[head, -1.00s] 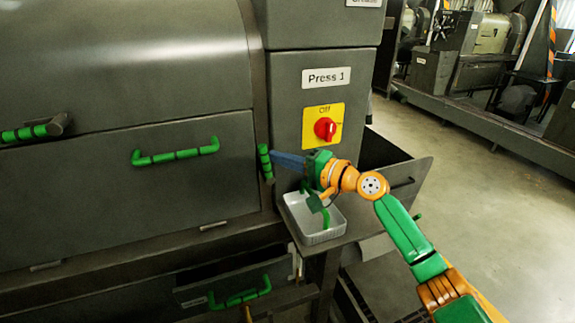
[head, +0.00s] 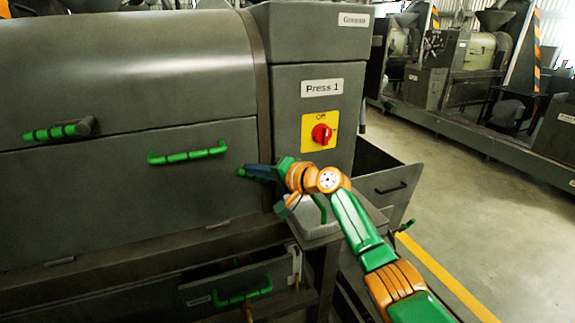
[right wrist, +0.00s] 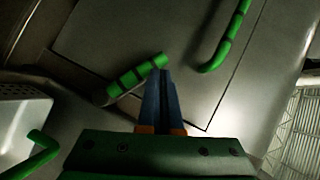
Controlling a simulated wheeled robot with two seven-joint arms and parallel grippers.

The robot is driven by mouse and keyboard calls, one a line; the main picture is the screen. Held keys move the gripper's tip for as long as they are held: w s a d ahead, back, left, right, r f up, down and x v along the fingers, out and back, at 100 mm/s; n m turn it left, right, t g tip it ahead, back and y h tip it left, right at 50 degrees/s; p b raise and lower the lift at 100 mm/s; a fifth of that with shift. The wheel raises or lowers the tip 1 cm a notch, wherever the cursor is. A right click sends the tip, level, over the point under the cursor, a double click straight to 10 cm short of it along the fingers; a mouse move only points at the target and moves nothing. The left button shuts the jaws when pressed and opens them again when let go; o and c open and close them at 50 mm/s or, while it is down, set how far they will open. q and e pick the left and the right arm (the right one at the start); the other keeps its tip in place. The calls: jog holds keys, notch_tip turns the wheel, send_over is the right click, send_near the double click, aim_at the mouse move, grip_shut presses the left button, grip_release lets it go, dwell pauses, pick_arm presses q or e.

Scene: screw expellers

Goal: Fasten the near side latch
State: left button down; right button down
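A green-banded latch handle sits at the right end of the grey press front. In the head view only its green left tip (head: 240,172) shows, the rest hidden behind my right gripper (head: 254,173). In the right wrist view the latch (right wrist: 137,80) lies slanted, its upper end against or very close to the blue fingertips. My right gripper (right wrist: 161,74) has its fingers together beside the latch, not around it. A second green-banded latch (head: 55,132) lies almost level at the left of the press. My left gripper is not in view.
A green bar handle (head: 188,154) is on the front panel. A red switch (head: 321,134) on a yellow plate is above my right wrist. A pale tray (head: 308,220) sits below it. A lower drawer with a green handle (head: 243,297) stands partly open. Floor at right is clear.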

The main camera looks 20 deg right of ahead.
jog(key=shift+w+a+f+b, duration=0.1)
jog(key=shift+a+f+b, duration=0.1)
jog(key=shift+a+f, duration=0.45)
jog(key=shift+w+a+f+b, duration=0.1)
jog(key=shift+a+f+b, duration=0.1)
jog(key=shift+a+f, duration=0.35)
jog(key=shift+d+f, duration=0.15)
jog(key=shift+f, duration=0.05)
jog(key=s+r+p, duration=0.3)
jog(key=s+r, duration=0.6)
jog(key=shift+d+r, duration=0.25)
jog(key=shift+d, duration=0.15)
